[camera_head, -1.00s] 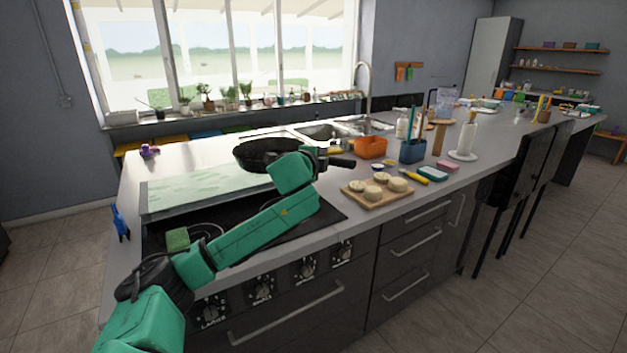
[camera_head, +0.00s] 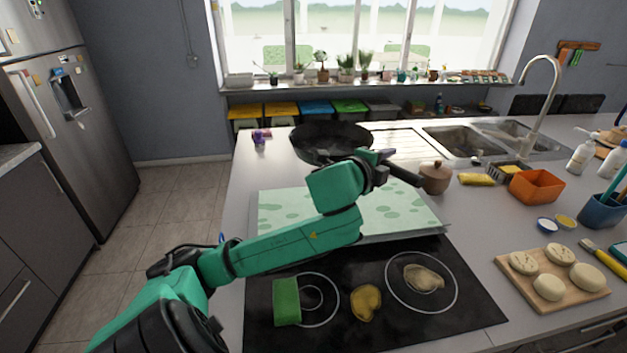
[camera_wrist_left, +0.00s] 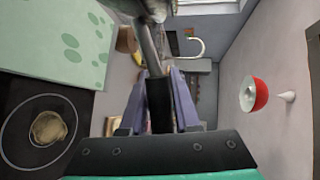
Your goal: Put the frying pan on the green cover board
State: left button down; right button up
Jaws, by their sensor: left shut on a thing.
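The black frying pan (camera_head: 322,146) is beyond the far edge of the green cover board in the head view, and its handle (camera_head: 402,174) points right and toward me. My left gripper (camera_head: 380,160) is shut on the handle, above the board's far right part. In the left wrist view the purple fingers (camera_wrist_left: 160,98) flank the black handle (camera_wrist_left: 160,112). The light green spotted cover board (camera_head: 278,207) lies behind the cooktop, partly hidden by my left arm. The pan looks raised, but its exact height is unclear. My right gripper is out of view.
The black cooktop (camera_head: 345,330) holds a green sponge (camera_head: 287,301) and two yellowish pieces. A brown lidded pot (camera_head: 435,177) stands right of the handle, with an orange container (camera_head: 536,186) and a dough board (camera_head: 510,280) farther right. The sink (camera_head: 465,140) is behind.

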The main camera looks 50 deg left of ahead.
pick_arm(q)
notch_tip(320, 180, down, 19)
jog(key=d+b, duration=0.1)
jog(key=shift+s+b, duration=0.3)
jog(key=shift+s, duration=0.1)
jog(key=c, duration=0.6)
grip_release()
jog(key=shift+f, duration=0.15)
jog(key=shift+c, duration=0.2)
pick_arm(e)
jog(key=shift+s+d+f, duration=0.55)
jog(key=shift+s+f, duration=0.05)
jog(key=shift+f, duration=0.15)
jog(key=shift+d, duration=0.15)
pick_arm(q)
jog(key=b+v, duration=0.1)
jog(key=v, duration=1.1)
jog(key=shift+b, duration=0.4)
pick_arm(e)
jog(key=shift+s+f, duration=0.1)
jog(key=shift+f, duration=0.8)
